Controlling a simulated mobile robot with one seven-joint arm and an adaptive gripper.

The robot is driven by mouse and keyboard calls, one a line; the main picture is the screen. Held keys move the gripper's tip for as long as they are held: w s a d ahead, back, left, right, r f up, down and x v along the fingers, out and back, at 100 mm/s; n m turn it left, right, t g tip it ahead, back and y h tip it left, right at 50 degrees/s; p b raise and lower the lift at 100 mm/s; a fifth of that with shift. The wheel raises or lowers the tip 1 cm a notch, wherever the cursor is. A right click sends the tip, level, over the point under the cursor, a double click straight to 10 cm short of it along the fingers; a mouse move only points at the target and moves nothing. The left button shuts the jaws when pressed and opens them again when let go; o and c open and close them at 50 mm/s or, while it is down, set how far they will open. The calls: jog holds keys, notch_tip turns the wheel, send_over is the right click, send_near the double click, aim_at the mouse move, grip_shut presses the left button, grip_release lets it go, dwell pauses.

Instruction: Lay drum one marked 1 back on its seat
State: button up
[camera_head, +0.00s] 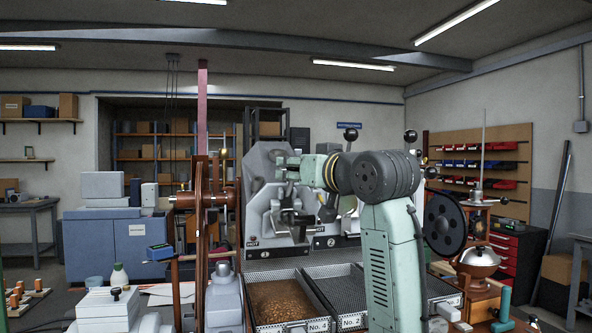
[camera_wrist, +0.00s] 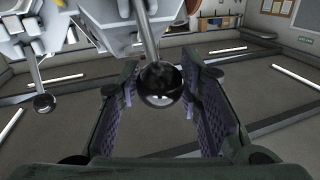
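The grey roaster unit for drum one (camera_head: 262,180) stands at the middle of the head view, with a small plate, probably marked 1, low on its left. My gripper (camera_head: 284,167) is in front of its upper right part. In the wrist view, my gripper (camera_wrist: 160,100) is open, with a dark ball knob (camera_wrist: 160,82) on a metal rod between its two fingers. Gaps show beside the ball, so it does not look gripped. A second ball-ended lever (camera_wrist: 44,102) is to the left. My arm hides much of the unit marked 2 (camera_head: 326,228). Whether drum one lies on its seat cannot be told.
A brass and wood apparatus (camera_head: 478,262) is at right.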

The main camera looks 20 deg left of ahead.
grip_shut()
dwell(0.4)
